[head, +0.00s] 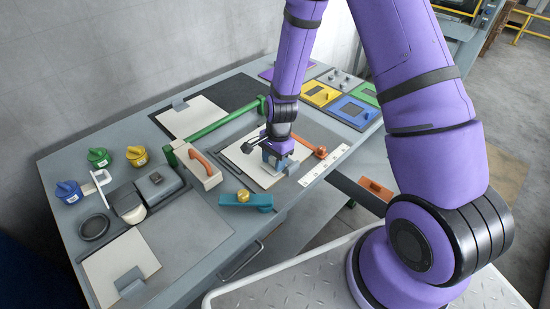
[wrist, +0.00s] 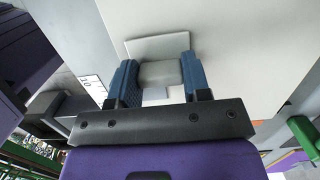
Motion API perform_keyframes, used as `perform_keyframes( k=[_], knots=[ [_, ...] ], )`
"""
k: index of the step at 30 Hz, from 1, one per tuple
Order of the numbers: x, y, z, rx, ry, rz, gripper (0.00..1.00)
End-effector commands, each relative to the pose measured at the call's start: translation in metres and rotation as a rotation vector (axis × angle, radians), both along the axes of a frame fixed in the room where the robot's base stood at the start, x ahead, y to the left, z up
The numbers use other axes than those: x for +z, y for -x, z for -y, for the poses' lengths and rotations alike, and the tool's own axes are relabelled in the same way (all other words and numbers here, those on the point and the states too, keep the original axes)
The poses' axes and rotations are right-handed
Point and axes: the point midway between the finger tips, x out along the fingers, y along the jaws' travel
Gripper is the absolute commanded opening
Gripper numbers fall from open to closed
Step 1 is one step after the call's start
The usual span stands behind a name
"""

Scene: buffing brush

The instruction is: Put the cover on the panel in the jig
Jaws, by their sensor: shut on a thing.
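My gripper (head: 276,158) is over the jig area in the middle of the bench, fingers pointing down. In the wrist view its blue fingers (wrist: 158,85) are shut on a grey block-like handle (wrist: 160,73), with a flat grey plate (wrist: 150,46) beside it. A broad cream sheet (wrist: 225,45) lies behind them; it also shows around the gripper in the head view (head: 242,158). I cannot tell whether this sheet is the cover or the panel, or whether the handle is fixed to it. What lies beneath the sheet is hidden.
A green bar (head: 222,123) and a cream block with an orange handle (head: 202,168) stand left of the sheet. An orange knob (head: 320,152) and a pale marked strip (head: 324,165) lie right. A teal block (head: 246,200) is in front. Colored plates (head: 320,96) lie at the back right.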

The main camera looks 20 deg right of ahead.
Motion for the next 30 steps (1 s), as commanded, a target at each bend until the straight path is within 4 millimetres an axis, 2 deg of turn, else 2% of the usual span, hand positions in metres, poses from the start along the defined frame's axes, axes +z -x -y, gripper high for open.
perform_keyframes(
  k=[6, 7, 9, 10, 20, 25, 30],
  knots=[
    [-0.003, 0.0, 0.0, 0.0, 0.0, 0.0, 0.13],
    [-0.003, 0.0, 0.0, 0.0, 0.0, 0.001, 0.48],
    [-0.002, 0.0, 0.0, 0.0, 0.0, 0.001, 0.65],
    [-0.002, 0.0, 0.0, 0.0, 0.0, 0.001, 0.69],
    [0.001, -0.001, 0.0, 0.0, 0.001, 0.001, 0.69],
    [0.02, -0.002, 0.003, 0.001, 0.001, 0.004, 0.69],
    [0.048, -0.004, 0.007, -0.001, 0.001, 0.005, 0.69]
  ],
)
